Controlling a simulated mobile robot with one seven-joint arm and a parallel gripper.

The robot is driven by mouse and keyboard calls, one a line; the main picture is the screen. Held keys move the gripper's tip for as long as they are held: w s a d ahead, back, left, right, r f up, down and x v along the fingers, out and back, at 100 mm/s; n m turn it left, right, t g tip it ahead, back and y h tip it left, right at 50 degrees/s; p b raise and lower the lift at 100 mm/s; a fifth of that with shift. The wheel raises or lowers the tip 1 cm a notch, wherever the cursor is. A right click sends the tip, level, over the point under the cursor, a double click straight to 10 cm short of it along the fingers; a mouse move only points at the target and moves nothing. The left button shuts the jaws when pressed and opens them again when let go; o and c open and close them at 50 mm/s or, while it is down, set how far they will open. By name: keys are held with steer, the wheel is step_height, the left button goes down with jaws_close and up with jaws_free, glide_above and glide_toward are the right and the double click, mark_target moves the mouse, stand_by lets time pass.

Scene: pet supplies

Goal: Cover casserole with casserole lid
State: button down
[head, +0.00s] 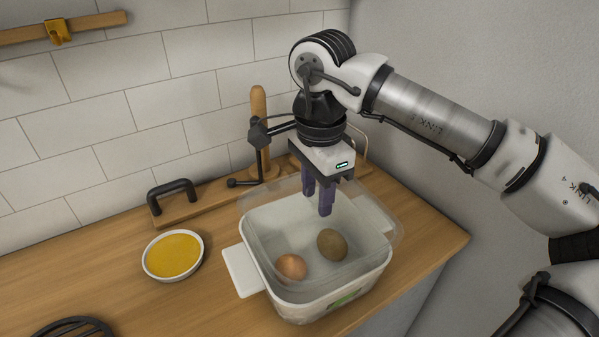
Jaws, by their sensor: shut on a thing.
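The casserole (300,309) is a pale rectangular dish with flat white side handles on the wooden counter. Two brown, rounded items, one orange-brown (292,267) and one darker (331,244), are inside it. The casserole lid (350,207) is clear and see-through. It overlaps the back part of the casserole in the picture and seems offset toward the back. My gripper (318,204) points down with its purple fingers shut on the lid. The exact grip spot and any contact between lid and rim are hard to tell.
A white bowl of yellow food (173,255) stands left of the casserole. A wooden board with a black handle (172,200) and a wooden upright (259,125) are behind, near the tiled wall. A black grate (72,329) is at front left. The counter's right edge is close.

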mark_target(313, 212)
steer(key=shift+w+a+f, duration=0.1)
steer(key=shift+w+a, duration=0.1)
steer(key=shift+w, duration=0.1)
steer(key=shift+f+b, duration=1.65)
steer(key=shift+f, duration=0.35)
steer(key=shift+s, duration=0.1)
steer(key=shift+f+b, duration=0.5)
steer(key=shift+b, duration=0.45)
stand_by(0.8)
stand_by(0.3)
steer(key=c, duration=0.8)
jaws_free()
step_height(313, 212, up, 14)
steer(key=shift+f, duration=0.1)
